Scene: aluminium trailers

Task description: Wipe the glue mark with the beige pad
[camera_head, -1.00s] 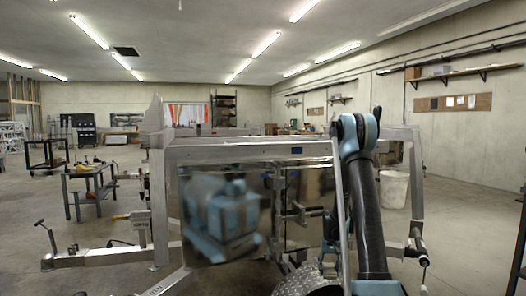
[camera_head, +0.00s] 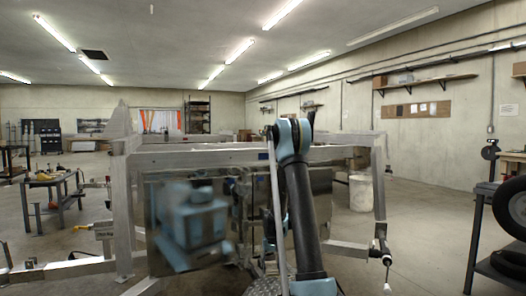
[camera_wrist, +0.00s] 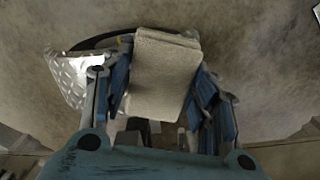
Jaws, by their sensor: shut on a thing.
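The beige pad (camera_wrist: 162,70) is a thick, flat, pale block with squared edges in the wrist view. My gripper (camera_wrist: 163,98) is shut on it, with a blue finger on each side, and the pad stands out beyond the fingers. Bare concrete floor lies behind the pad in that view. I cannot make out the glue mark in either view. In the head view my arm stands upright in front of the trailer (camera_head: 205,158), and I cannot see the gripper or the pad there.
The trailer's shiny panel (camera_head: 158,236) mirrors my body. A dark cart (camera_head: 481,212) bearing a black tyre (camera_head: 514,207) stands at the right. A pale bin (camera_head: 361,193) is behind the trailer. A workbench (camera_head: 55,196) is at the left. Open floor lies between trailer and cart.

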